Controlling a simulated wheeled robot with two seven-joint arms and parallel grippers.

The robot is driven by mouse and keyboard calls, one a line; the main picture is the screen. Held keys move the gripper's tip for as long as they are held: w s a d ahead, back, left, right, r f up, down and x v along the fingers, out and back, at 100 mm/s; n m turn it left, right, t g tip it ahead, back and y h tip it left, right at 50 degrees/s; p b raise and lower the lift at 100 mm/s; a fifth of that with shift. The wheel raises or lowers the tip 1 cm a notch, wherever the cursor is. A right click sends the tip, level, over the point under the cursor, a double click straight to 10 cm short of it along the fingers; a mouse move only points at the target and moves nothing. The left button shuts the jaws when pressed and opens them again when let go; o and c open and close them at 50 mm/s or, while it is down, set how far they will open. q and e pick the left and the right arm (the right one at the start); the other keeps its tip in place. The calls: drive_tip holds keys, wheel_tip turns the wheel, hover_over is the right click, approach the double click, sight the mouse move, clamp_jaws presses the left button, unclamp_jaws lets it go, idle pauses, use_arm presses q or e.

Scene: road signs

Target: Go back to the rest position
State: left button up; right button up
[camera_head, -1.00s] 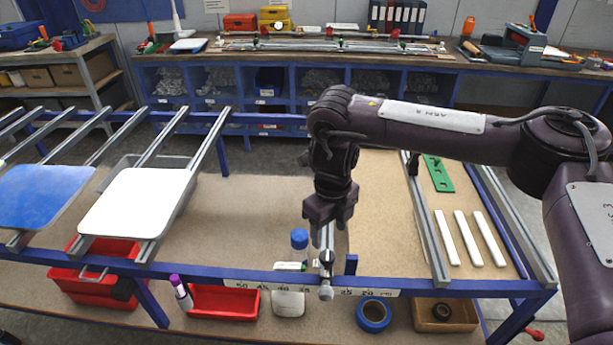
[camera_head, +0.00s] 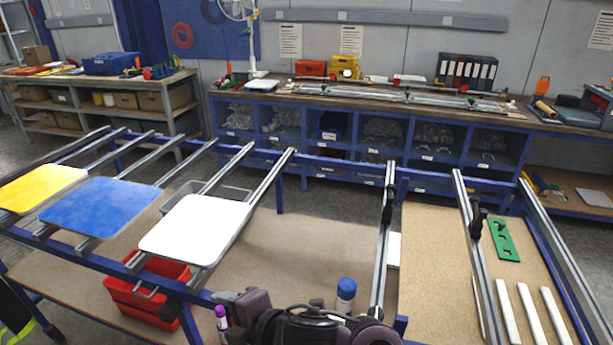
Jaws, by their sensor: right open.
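My right arm is folded low at the bottom middle of the head view. Its dark purple gripper (camera_head: 240,303) shows only in part at the bottom edge, near the table's front rail. Its jaws are open, and I see nothing held. It is below and right of the white sign (camera_head: 195,228). The blue sign (camera_head: 102,207) and the yellow sign (camera_head: 38,187) lie further left on the rails. My left gripper is not in view.
A blue-capped bottle (camera_head: 346,295) stands close right of my arm. A red bin (camera_head: 150,290) is below the white sign. White strips (camera_head: 532,312) and a green plate (camera_head: 503,240) lie at right. The board's middle is mostly clear.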

drive_tip(key=d+f+m+t+h, duration=0.1)
drive_tip(key=d+f+m+h, duration=0.2)
drive_tip(key=d+m, duration=0.55)
drive_tip(key=d+f+m+h, duration=0.2)
drive_tip(key=d+m+h, duration=0.1)
drive_tip(key=d+m, duration=0.5)
drive_tip(key=s+d+f+m+g+h, duration=0.2)
drive_tip(key=s+d+f+m, duration=0.2)
drive_tip(key=s+d, duration=0.3)
drive_tip(key=s+d+f+m+g+h, duration=0.2)
drive_tip(key=s+d+f+m+g, duration=0.15)
drive_tip(key=d, duration=0.55)
wheel_tip(320, 180, down, 30)
drive_tip(key=s+b, duration=0.2)
drive_tip(key=s+d+f+g+b, duration=0.1)
drive_tip(key=s+d+f, duration=0.2)
drive_tip(key=s+f, duration=1.7)
drive_tip(key=shift+s+d+f, duration=0.15)
drive_tip(key=shift+d+f, duration=0.05)
drive_tip(key=shift+f, duration=0.25)
drive_tip(key=shift+g, duration=0.25)
